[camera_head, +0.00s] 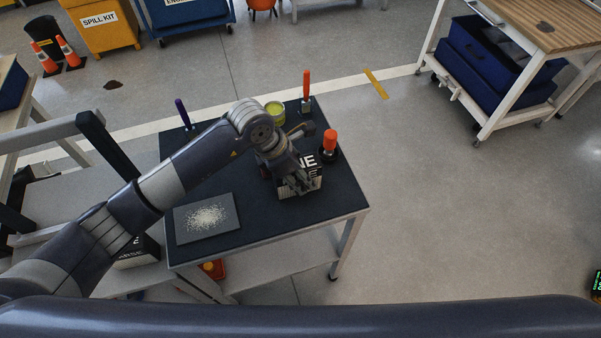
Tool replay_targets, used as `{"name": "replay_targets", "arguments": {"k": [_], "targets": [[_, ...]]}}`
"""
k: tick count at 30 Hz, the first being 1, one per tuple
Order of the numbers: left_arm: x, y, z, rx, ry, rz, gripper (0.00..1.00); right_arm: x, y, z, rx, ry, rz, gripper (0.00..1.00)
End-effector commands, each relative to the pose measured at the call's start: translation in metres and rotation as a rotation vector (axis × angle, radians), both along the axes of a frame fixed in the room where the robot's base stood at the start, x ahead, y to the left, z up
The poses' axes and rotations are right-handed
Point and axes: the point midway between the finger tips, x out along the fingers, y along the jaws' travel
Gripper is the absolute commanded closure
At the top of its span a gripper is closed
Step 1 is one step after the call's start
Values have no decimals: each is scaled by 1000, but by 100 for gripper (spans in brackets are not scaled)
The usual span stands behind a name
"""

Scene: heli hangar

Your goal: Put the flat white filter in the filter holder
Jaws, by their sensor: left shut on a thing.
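My left arm reaches over the dark table from the left. My left gripper (294,184) is low over the table's right half, shut on a dark block (312,170) with white letters ending in "NE". The block has a pale lower edge. The fingers and wrist hide part of it, and I cannot tell whether it touches the tabletop. I cannot make out a flat white filter or a filter holder for certain. A grey square plate (207,218) with pale grains spread on it lies at the table's front left. My right gripper is not in view.
On the dark table (260,222) stand an orange-handled tool (306,86), an orange-topped dark item (330,140), a yellow-green can (275,110) and a purple-handled tool (183,112). A lettered dark box (136,252) sits below left. A wooden-topped cart (550,30) stands right.

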Motion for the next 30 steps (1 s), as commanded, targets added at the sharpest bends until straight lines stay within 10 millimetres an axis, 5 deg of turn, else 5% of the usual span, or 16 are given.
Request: {"name": "replay_targets", "arguments": {"k": [3, 4, 6, 20, 30], "targets": [[0, 0, -4, -1, -2, -1, 92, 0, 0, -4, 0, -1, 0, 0], [0, 0, -3, 0, 0, -1, 58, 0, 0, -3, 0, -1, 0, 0], [0, 0, -2, 0, 0, 0, 42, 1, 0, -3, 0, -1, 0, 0], [0, 2, 4, 0, -2, 0, 42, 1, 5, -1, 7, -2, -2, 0], [-7, 28, 67, 1, -7, 0, 42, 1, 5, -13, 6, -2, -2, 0]]}}
